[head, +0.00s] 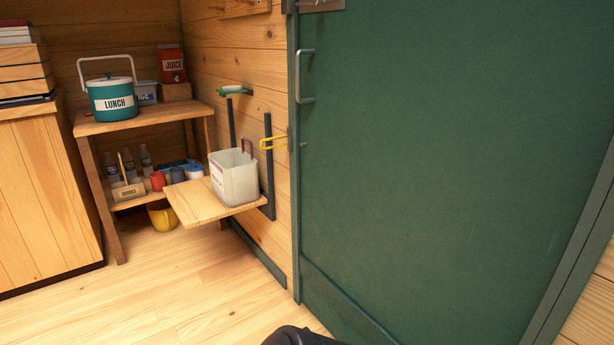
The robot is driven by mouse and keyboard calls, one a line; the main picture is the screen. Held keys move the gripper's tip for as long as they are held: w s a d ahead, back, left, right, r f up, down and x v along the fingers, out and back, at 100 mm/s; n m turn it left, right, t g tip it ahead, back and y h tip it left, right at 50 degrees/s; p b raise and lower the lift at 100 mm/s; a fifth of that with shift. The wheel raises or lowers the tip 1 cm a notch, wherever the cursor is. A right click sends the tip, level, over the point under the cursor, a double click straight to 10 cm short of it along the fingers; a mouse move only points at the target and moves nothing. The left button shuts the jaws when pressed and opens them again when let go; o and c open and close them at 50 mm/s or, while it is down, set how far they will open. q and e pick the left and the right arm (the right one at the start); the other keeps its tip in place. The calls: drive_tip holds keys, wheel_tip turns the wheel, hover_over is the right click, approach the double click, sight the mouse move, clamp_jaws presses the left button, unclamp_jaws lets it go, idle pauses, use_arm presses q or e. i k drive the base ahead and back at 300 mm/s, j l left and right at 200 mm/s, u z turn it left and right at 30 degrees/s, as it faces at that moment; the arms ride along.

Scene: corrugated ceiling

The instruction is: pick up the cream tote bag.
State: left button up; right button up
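A cream tote bag (236,180) stands upright on a small wooden wall shelf (196,207) left of the green door. It has an open top, printing on its left face and a dark reddish handle loop at its top. No gripper touches it. A black part of my own body shows at the bottom edge, and I cannot tell which part. Neither gripper can be made out in the head view.
A wooden rack (140,124) behind holds a teal lunch cooler (113,101), bottles and cups. A yellow container (163,216) sits low beneath it. A wooden cabinet (45,190) stands left. The green door (450,150) fills the right. The floor (170,290) in front is clear.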

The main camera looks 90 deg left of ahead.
sight(234, 174)
drive_tip(key=u, duration=3.25)
